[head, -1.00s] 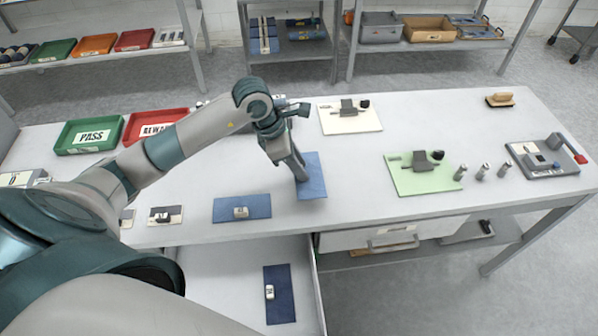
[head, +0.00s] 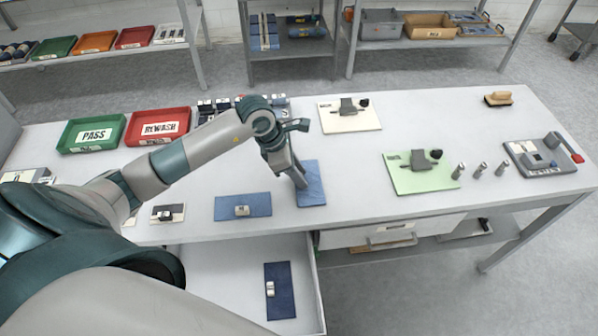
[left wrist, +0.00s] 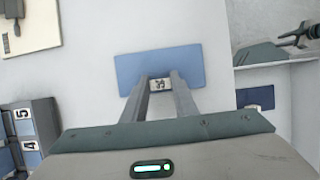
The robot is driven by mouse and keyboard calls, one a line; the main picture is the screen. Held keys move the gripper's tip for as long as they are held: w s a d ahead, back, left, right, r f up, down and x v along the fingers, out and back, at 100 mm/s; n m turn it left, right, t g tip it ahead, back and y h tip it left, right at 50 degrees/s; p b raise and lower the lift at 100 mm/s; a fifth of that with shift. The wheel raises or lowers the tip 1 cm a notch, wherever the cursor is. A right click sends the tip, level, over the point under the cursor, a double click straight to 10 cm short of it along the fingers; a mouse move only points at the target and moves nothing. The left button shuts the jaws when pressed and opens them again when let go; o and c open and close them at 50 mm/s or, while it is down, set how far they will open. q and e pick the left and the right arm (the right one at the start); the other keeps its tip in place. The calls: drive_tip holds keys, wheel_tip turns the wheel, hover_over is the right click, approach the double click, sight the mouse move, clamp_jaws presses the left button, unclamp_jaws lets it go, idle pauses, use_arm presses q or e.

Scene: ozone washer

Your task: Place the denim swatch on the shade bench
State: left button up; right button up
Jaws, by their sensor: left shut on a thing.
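The denim swatch (head: 313,172) is a blue rectangle near the middle of the white bench (head: 350,215). My left gripper (head: 301,184) points down onto it and is shut on its small white numbered tag. In the left wrist view the swatch (left wrist: 133,70) lies flat across the fingertips (left wrist: 160,86), with the tag (left wrist: 161,84) between them. The swatch is at or just above the bench top; I cannot tell whether it touches. Another blue swatch (head: 226,206) with a white tag lies to its left. My right gripper is not in view.
An open drawer (head: 212,288) below the front edge holds a dark blue swatch (head: 280,305). A cream board (head: 350,123) and a green board (head: 415,184) lie to the right. Green (head: 70,140) and red (head: 142,135) trays stand at left. Bench between the boards is clear.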

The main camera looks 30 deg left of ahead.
use_arm(q)
drive_tip(key=shift+f, duration=0.1)
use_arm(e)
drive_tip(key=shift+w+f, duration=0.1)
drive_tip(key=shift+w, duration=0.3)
use_arm(q)
drive_tip(key=o, duration=1.1)
drive_tip(key=shift+c, duration=0.2)
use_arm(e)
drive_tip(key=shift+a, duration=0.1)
use_arm(q)
drive_tip(key=shift+a+r, duration=0.1)
drive_tip(key=shift+r, duration=0.15)
drive_tip(key=b+v, duration=0.1)
drive_tip(key=v, duration=0.4)
drive_tip(key=b+v, duration=0.1)
drive_tip(key=v, duration=0.5)
drive_tip(key=shift+r+b, duration=0.4)
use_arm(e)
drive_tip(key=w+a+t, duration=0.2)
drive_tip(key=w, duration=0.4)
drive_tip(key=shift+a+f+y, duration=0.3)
